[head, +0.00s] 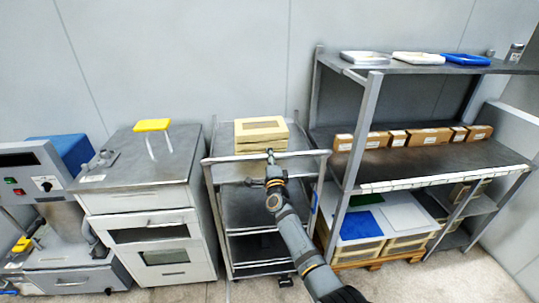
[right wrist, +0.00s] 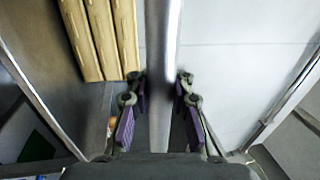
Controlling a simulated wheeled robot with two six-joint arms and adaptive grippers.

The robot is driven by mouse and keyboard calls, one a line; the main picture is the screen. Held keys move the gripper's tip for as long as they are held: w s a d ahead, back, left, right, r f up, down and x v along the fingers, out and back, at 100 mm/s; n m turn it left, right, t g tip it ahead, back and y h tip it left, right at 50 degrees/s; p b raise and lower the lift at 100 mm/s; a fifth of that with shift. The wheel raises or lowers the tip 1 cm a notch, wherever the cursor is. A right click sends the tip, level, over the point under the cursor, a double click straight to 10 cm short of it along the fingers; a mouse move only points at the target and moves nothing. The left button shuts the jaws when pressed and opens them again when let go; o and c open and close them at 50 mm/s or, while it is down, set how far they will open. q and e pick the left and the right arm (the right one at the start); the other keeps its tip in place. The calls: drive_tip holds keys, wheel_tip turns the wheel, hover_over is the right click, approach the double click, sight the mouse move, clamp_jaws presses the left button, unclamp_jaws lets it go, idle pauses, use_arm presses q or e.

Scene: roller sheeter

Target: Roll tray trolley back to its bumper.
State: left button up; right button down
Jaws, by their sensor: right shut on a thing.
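The tray trolley (head: 225,171), a grey metal frame with several shelves, stands between a drawer cabinet and a shelf rack, close to the wall. Stacked cream trays (head: 261,133) lie on its top; they also show in the right wrist view (right wrist: 98,40). My right gripper (head: 270,154) reaches the front top handle bar (head: 310,153) at about its middle. In the right wrist view the gripper (right wrist: 160,88) has its purple-padded fingers on both sides of the bar (right wrist: 162,40), shut on it. I cannot make out the bumper. My left gripper is not in view.
The drawer cabinet (head: 150,200) stands close at the trolley's left, with a yellow-topped stand (head: 152,125) on it. The shelf rack (head: 368,110), holding brown boxes (head: 420,137) and crates, stands close at the right. The floor (head: 420,285) in front is clear.

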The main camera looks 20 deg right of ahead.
drive_tip(key=shift+f, duration=0.3)
drive_tip(key=c, duration=1.2)
unclamp_jaws()
drive_tip(key=shift+o, duration=0.2)
drive_tip(key=shift+r, duration=0.1)
drive_tip(key=v, duration=1.2)
